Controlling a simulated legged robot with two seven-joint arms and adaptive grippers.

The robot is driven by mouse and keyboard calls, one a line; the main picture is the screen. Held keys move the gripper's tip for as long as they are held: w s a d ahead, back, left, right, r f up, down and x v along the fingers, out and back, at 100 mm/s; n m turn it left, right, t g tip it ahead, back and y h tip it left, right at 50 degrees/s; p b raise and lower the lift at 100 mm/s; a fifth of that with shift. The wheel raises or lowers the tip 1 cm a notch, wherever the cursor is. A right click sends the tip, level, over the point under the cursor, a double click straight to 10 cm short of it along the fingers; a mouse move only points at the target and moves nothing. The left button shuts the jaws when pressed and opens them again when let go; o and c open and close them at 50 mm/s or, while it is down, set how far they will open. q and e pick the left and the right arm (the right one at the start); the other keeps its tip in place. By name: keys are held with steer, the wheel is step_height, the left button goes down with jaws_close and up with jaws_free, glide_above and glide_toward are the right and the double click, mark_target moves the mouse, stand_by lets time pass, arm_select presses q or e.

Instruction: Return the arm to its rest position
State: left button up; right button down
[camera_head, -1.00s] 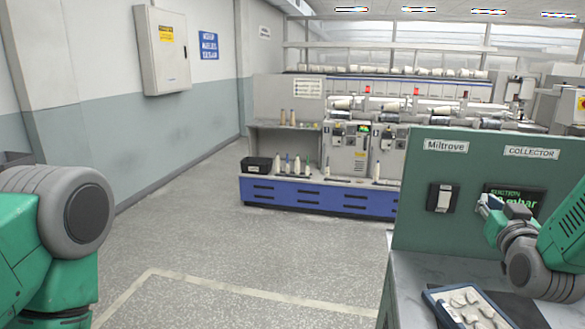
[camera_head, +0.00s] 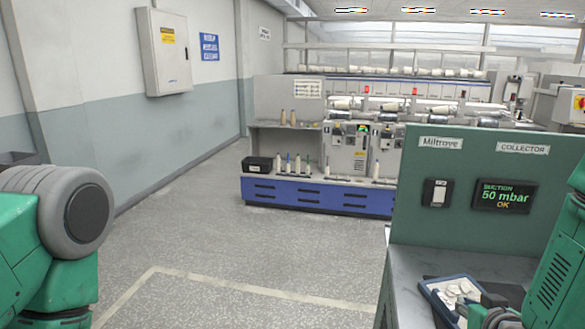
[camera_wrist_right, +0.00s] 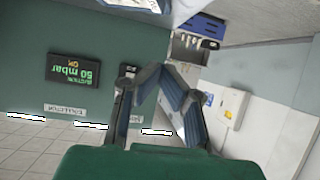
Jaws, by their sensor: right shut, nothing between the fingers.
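My right arm comes in at the right edge of the head view. Its gripper (camera_head: 492,302) is low in the picture, in front of the blue tray (camera_head: 428,290) on the grey bench, and hides part of it. In the right wrist view the fingers (camera_wrist_right: 162,72) meet at their tips with nothing between them. That view is upside down and shows the green panel behind them. My left arm shows at the left edge of the head view, but its gripper is out of the picture.
The green panel (camera_head: 420,205) stands at the back of the bench, with a switch (camera_head: 437,193) and a display (camera_head: 504,197) reading "50 mbar OK". The tray holds several pale pieces. A winding machine (camera_head: 320,195) stands beyond open floor (camera_head: 230,240).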

steer(key=s+a+f+g+y, duration=0.1)
steer(key=s+a+f+g, duration=0.15)
steer(key=s+f, duration=0.45)
steer(key=s+a+f+g, duration=0.1)
steer(key=s+f+g, duration=0.2)
steer(key=s+f, duration=0.45)
steer(key=s+a+f+n+g, duration=0.1)
steer(key=s+a+f+g, duration=0.15)
steer(key=s, duration=0.75)
steer(key=s+a+f+g, duration=0.15)
steer(key=s+g, duration=0.25)
steer(key=s, duration=0.6)
step_height(320, 180, down, 13)
steer(key=w+n+b, duration=0.1)
steer(key=w+b, duration=0.1)
steer(key=b, duration=1)
steer(key=shift+w+y, duration=0.4)
